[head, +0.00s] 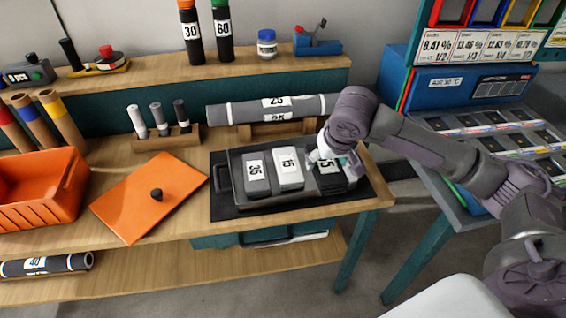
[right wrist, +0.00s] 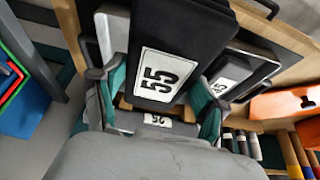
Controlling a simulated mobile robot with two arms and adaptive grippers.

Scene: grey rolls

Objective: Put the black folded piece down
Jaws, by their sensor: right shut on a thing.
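The black folded piece (head: 331,180) is at the right end of the dark tray (head: 272,203) in the head view. In the right wrist view the black folded piece (right wrist: 195,40) fills the upper middle, with a white label reading 55. My right gripper (head: 335,153) is shut on it; in the right wrist view the gripper's (right wrist: 155,95) teal-padded fingers are on its two sides. The gripper hides part of the piece and label in the head view. I cannot tell whether its underside touches the tray. My left gripper is not in view.
A grey piece labelled 35 (head: 257,181) and a pale one labelled 15 (head: 289,176) lie left of it in the tray. A dark roll labelled 25 (head: 235,113) lies behind. An orange board (head: 135,190) and orange bin (head: 38,198) are at left. The bench edge is close in front.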

